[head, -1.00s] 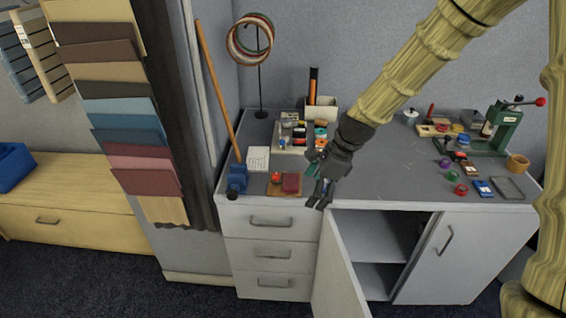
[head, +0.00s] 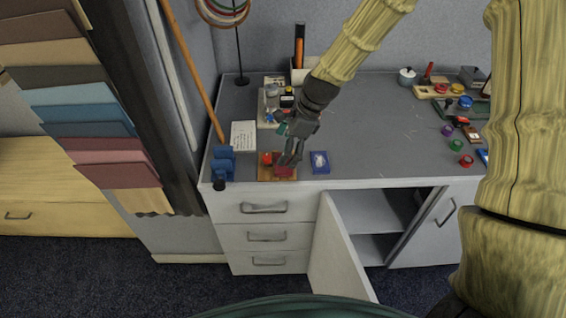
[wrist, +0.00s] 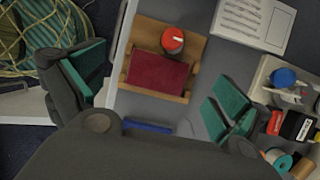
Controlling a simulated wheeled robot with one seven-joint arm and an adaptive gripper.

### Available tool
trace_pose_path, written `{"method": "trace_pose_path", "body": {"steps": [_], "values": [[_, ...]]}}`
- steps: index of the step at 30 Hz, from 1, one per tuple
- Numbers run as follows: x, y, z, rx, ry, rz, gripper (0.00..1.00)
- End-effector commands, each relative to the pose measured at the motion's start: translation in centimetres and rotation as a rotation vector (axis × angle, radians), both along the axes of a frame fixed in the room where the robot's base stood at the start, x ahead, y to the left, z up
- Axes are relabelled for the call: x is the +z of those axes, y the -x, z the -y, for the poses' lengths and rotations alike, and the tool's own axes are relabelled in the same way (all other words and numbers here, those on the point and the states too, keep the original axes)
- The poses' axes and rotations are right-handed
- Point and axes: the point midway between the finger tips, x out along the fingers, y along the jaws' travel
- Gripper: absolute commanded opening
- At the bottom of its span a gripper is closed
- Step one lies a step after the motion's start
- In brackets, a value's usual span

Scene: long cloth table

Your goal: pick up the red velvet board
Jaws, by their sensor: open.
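The red velvet board (wrist: 158,77) is a small dark red pad resting on a wooden tray (wrist: 152,36), beside a red round object with a white mark (wrist: 173,40). In the head view the red board (head: 285,172) is partly hidden by my gripper (head: 291,160), which hangs over it near the table's front edge. In the wrist view my open gripper (wrist: 158,88) has its green-padded fingers well apart, one on each side of the board. Nothing is between the pads in contact with them, as far as I can see.
A blue tray (head: 320,162) lies just right of the board. A tray of small items (wrist: 290,92) stands close to the right finger. An open cabinet door (head: 340,255) juts out below.

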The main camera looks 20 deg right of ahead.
Motion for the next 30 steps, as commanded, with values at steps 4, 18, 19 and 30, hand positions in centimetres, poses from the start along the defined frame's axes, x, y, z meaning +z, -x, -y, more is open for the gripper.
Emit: {"method": "trace_pose_path", "body": {"steps": [4,18,19,30], "values": [[-0.5,-0.1,-0.2,-0.001,-0.001,0.0,1.0],[-3.8,-1.0,-1.6,0.0,-0.001,-0.001,1.0],[-4.1,-1.1,-1.7,0.0,0.0,-0.001,1.0],[-5.3,-1.2,-2.1,-0.001,-0.001,0.001,1.0]]}}
